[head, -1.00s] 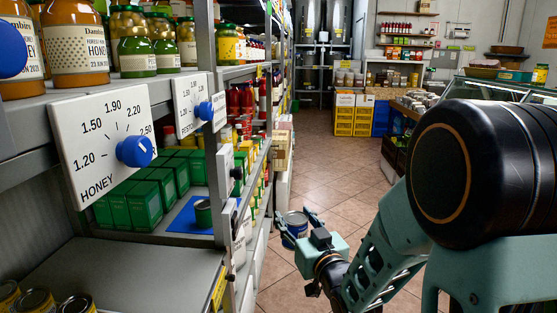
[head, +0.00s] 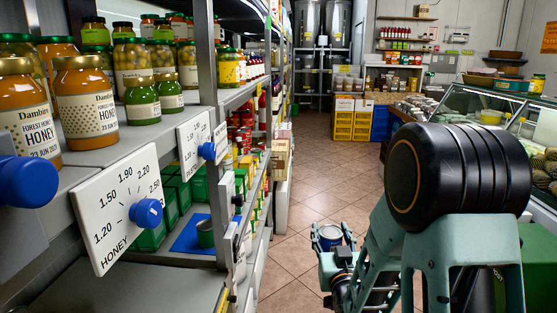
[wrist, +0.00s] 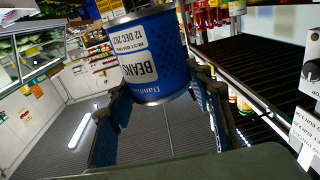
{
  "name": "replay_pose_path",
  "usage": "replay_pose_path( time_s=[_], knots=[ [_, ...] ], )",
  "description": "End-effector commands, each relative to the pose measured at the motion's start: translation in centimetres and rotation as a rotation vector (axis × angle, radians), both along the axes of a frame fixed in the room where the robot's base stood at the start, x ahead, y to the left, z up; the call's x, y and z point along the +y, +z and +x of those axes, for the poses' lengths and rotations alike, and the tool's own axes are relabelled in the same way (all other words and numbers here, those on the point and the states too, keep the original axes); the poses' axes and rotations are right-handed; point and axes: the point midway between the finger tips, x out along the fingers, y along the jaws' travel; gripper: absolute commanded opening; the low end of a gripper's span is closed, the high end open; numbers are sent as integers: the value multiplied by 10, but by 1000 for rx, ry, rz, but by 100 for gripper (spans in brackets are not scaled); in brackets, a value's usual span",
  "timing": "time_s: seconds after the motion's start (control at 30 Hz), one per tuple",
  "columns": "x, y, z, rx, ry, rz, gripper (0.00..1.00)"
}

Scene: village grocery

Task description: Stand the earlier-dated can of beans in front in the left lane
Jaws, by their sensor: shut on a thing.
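My gripper (head: 332,240) is shut on a blue can of beans (head: 329,232) and holds it over the aisle, to the right of the shelves. In the wrist view the can (wrist: 152,60) sits between the two fingers. Its white label reads BEANS and a date beginning 12 DEC 202; the last digit is hard to read.
Honey jars (head: 86,103) stand on the upper shelf at left. A honey dial board (head: 118,212) with a blue knob juts from the shelf front. Green boxes (head: 152,240) stand beside the mat. The tiled aisle (head: 305,190) is open; a glass counter (head: 490,118) is at right.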

Motion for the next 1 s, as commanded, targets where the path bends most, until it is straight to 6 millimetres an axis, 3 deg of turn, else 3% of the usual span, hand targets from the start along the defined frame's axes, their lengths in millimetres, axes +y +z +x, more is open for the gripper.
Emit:
replay_pose_path(
  time_s=[0.03, 0.1, 0.8, 1.0],
  knots=[
    [0, 22, 0, -2, 0, 0, 15],
    [0, 35, 0, -2, 0, 0, 15],
    [0, 170, 0, -2, 1, 0, 15],
    [0, 200, 0, -2, 1, 0, 15]
  ],
)
